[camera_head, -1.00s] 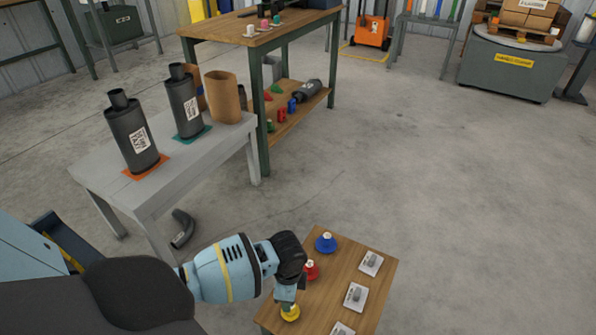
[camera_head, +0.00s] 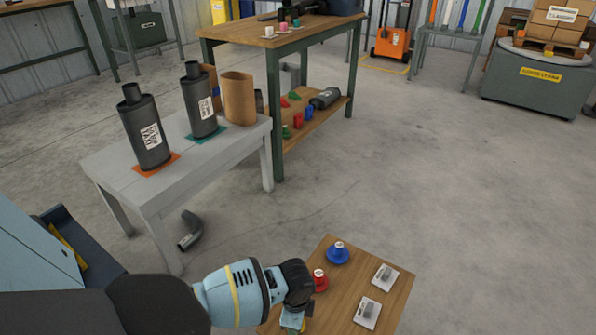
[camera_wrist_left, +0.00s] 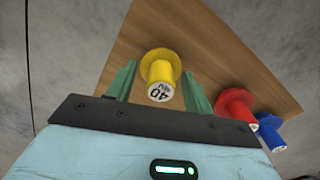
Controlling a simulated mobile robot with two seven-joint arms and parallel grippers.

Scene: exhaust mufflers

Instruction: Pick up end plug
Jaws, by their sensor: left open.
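The yellow end plug (camera_wrist_left: 160,68), with a "40" label on its white end, stands on the small wooden table (camera_wrist_left: 205,40). My open left gripper (camera_wrist_left: 158,75) has its two green fingers on either side of the yellow plug, with gaps showing. In the head view the gripper (camera_head: 292,318) is at the bottom edge over the table, and the yellow plug is hidden or out of frame there. A red plug (camera_head: 319,281) and a blue plug (camera_head: 339,253) stand farther back on the same table. My right gripper is not in view.
White plates with grey parts (camera_head: 385,276) lie on the right of the small table. A grey bench (camera_head: 115,166) holds two mufflers (camera_head: 144,125) and brown sleeves (camera_head: 239,98). A bent pipe (camera_head: 191,230) lies on the floor.

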